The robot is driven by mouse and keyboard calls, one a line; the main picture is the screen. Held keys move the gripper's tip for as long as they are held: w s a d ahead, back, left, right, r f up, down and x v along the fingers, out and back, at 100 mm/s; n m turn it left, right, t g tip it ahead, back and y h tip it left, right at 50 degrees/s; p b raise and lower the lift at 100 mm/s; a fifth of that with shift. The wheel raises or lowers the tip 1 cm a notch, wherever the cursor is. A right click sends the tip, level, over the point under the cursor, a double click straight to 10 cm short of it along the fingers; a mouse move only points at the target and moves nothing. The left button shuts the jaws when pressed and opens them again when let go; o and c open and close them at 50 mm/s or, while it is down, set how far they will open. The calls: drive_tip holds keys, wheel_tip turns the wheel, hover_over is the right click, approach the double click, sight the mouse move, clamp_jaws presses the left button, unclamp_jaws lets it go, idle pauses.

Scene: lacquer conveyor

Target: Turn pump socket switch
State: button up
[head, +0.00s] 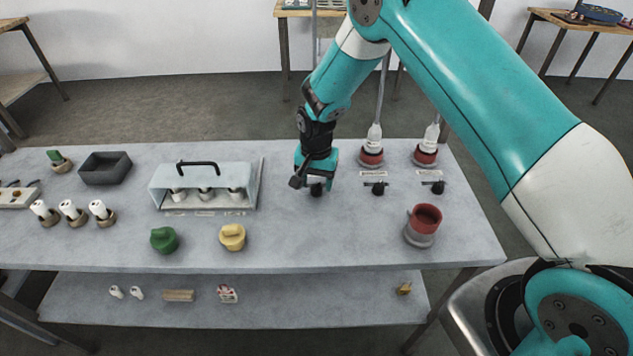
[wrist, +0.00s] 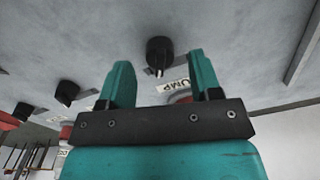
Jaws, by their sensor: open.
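The pump switch is a black round knob (wrist: 160,50) with a pale mark on its edge. In the wrist view it stands ahead of my gripper (wrist: 159,72), in the gap between the two teal fingers. A partly covered label (wrist: 174,86) reading "UMP" lies beside the knob. In the head view my gripper (head: 316,176) points down over the table, and the knob (head: 317,190) shows just below it. My gripper is open with nothing in it. Whether a finger touches the knob cannot be told. A bit of red behind the label is mostly hidden by my gripper.
Two similar black switches (head: 378,188) (head: 438,187) stand to the right, below red sockets (head: 371,157) (head: 425,157) with white plugs and cables. A red cup (head: 423,226) is at front right. A clear-fronted case (head: 160,186) and yellow (head: 232,237) and green (head: 164,239) pieces are left.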

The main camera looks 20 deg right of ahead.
drive_tip(key=shift+f, duration=1.05)
drive_tip(key=c, duration=0.9)
drive_tip(key=shift+c, duration=0.2)
drive_tip(key=shift+n, duration=0.3)
drive_tip(key=n+b, duration=0.2)
drive_tip(key=n, duration=0.3)
drive_tip(key=n+b, duration=0.2)
drive_tip(key=n, duration=0.4)
drive_tip(key=shift+r+n, duration=0.1)
drive_tip(key=shift+n, duration=0.2)
